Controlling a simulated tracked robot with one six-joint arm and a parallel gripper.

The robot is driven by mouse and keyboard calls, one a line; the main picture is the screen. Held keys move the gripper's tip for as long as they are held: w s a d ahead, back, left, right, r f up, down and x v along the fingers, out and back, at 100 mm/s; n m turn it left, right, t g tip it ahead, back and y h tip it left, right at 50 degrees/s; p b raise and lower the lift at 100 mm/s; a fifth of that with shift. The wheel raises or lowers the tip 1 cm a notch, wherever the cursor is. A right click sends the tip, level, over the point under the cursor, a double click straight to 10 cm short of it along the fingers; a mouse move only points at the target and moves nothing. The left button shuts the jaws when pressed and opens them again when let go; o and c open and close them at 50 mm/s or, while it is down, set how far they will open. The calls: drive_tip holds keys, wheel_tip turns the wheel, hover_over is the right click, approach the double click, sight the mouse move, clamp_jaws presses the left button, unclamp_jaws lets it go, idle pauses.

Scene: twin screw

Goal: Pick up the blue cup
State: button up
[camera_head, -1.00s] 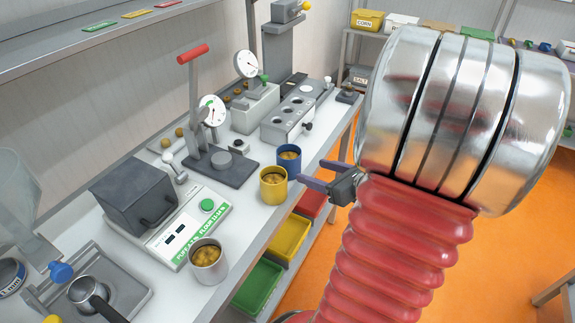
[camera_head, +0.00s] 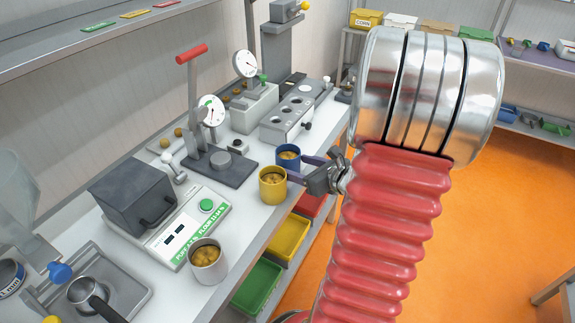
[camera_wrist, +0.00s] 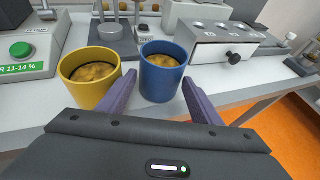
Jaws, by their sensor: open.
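The blue cup (camera_head: 288,157) stands upright on the bench near its right edge, with brown contents. In the wrist view the blue cup (camera_wrist: 163,72) sits ahead of and between the two purple fingers. My gripper (camera_head: 298,168) is open and empty; in the wrist view its fingertips (camera_wrist: 158,90) lie either side of the cup's near side, the left one between it and the yellow cup. The yellow cup (camera_head: 272,186) stands just in front of the blue cup in the head view, and to its left in the wrist view (camera_wrist: 90,80).
A grey block with holes (camera_head: 287,120) is behind the blue cup. Green (camera_head: 257,287) and yellow bins (camera_head: 287,238) sit below the bench edge.

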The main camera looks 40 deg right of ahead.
drive_tip(key=shift+x, duration=2.6)
drive_tip(key=shift+s+f, duration=0.1)
drive_tip(key=shift+f, duration=0.05)
drive_tip(key=shift+c, duration=0.3)
drive_tip(key=c, duration=0.8)
